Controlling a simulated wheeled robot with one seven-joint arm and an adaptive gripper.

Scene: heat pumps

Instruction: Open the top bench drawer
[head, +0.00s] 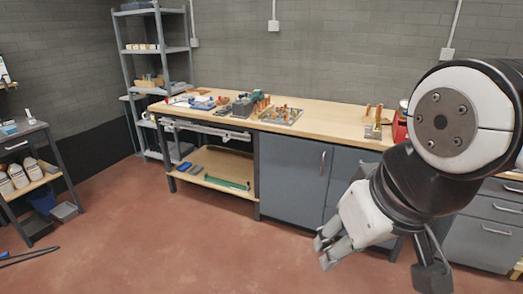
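The long wooden-topped bench (330,121) runs along the back wall. Its grey drawer unit (475,245) is at the right edge, with several drawer fronts and bar handles. The top drawer front (497,190) looks shut; my arm hides part of it, and the picture edge cuts it off. My gripper (381,262) hangs in front of the bench, to the left of the drawer unit in the picture. Its fingers are spread apart and pointing down, with nothing seen between them. It appears clear of the drawer handles.
Grey cupboard doors (291,178) stand left of the drawers. Tools and wooden-handled parts (289,115) lie on the bench top. A shelf rack (157,50) stands in the back corner, and a small table (22,132) at the left. The red floor (190,245) in front is mostly clear.

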